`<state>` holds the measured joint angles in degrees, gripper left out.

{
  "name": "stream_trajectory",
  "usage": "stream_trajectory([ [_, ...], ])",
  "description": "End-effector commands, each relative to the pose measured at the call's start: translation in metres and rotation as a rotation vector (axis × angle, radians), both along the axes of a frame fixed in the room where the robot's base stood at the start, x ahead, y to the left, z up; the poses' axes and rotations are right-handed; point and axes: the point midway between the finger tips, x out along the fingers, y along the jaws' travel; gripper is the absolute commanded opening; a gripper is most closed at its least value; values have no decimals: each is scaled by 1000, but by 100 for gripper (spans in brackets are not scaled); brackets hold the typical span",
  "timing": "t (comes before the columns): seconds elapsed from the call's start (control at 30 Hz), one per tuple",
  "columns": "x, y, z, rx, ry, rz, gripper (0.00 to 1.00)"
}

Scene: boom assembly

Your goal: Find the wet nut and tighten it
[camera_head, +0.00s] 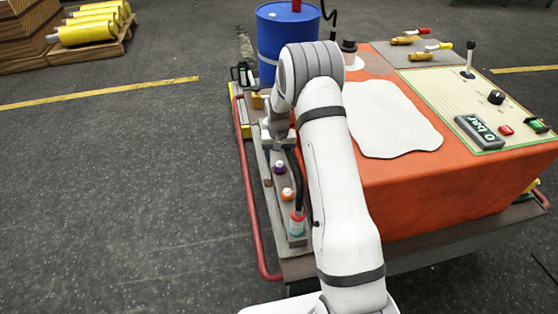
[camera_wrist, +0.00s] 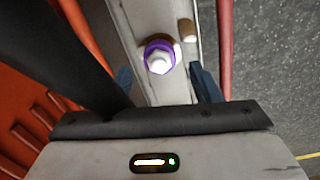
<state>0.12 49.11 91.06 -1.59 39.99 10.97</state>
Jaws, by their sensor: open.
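In the wrist view a pale hex nut (camera_wrist: 159,62) with a purple ring around its base sits on a grey metal bar (camera_wrist: 130,20). My gripper (camera_wrist: 165,84) is open, its dark blue fingertips on either side of the bar, with the purple-ringed nut ahead between them and not gripped. In the head view my gripper (camera_head: 277,137) is over the left edge of the cart, partly hidden by my arm. The purple-ringed fitting (camera_head: 279,168) and an orange-ringed fitting (camera_head: 287,194) show on the bar in front of it. I cannot tell whether either is wet.
A black hose ends at a red-and-white fitting (camera_head: 297,222) near the bar's front end. A red rail (camera_head: 252,190) runs along the cart's left side. The orange block (camera_head: 440,190) carries a white sheet (camera_head: 390,118) and a panel with a display (camera_head: 479,132). A blue drum (camera_head: 285,30) stands behind.

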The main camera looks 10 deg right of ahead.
Motion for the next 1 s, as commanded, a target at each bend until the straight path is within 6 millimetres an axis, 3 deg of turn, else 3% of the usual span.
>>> stream_trajectory([
  [0.1,1,1,24,0,-3,0,58],
  [0.3,0,1,43,0,-1,0,58],
  [0.83,0,1,47,0,-1,0,58],
  [0.93,-4,1,66,1,-8,4,58],
  [1.0,-11,1,94,1,-18,10,58],
])
